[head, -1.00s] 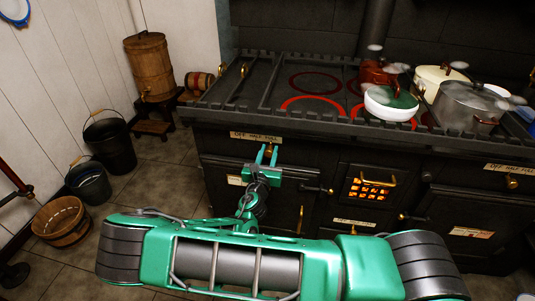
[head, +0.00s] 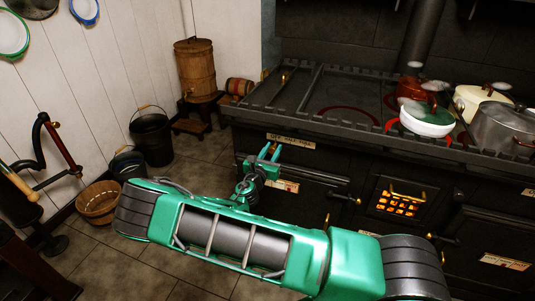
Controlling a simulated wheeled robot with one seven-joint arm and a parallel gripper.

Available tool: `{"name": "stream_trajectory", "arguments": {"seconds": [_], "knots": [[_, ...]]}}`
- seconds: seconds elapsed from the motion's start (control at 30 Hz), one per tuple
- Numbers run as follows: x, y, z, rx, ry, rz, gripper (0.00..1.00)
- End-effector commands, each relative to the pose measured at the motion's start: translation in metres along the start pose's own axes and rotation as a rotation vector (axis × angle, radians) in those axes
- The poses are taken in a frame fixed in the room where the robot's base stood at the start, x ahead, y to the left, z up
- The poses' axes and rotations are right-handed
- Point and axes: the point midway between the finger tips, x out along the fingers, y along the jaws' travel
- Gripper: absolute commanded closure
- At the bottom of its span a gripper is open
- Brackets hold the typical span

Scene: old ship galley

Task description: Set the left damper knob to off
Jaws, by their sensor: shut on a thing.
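The left damper label (head: 291,141), reading off, half, full from left to right, is on the stove front below the top rail. My gripper (head: 270,151) is at the label's left end, by the off mark. Its green fingers are shut on the left damper knob, just below the label. The fingers mostly hide the brass knob, so its exact setting is hard to read, but it appears at or near off.
A lit firebox grate (head: 397,204) is to the right. Buckets (head: 151,137) and a wooden tub (head: 98,201) stand on the floor at left.

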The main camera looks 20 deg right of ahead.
Motion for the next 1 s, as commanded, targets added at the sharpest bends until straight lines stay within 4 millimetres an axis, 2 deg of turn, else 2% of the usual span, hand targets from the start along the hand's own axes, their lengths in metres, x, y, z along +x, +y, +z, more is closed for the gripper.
{"name": "stream_trajectory", "arguments": {"seconds": [0.27, 0.3, 0.37, 0.73, 0.87, 1.0], "knots": [[0.0, 0.007, 0.0, 0.006, 0.0, 0.015, 1.0], [0.0, 0.007, 0.0, 0.006, 0.0, 0.016, 0.68], [0.0, 0.007, 0.0, 0.006, 0.0, 0.015, 0.55], [-0.004, 0.004, 0.0, 0.004, 0.0, 0.008, 0.55], [-0.021, 0.004, 0.001, 0.002, -0.001, 0.009, 0.55], [-0.047, 0.004, 0.0, 0.003, 0.001, 0.01, 0.55]]}}
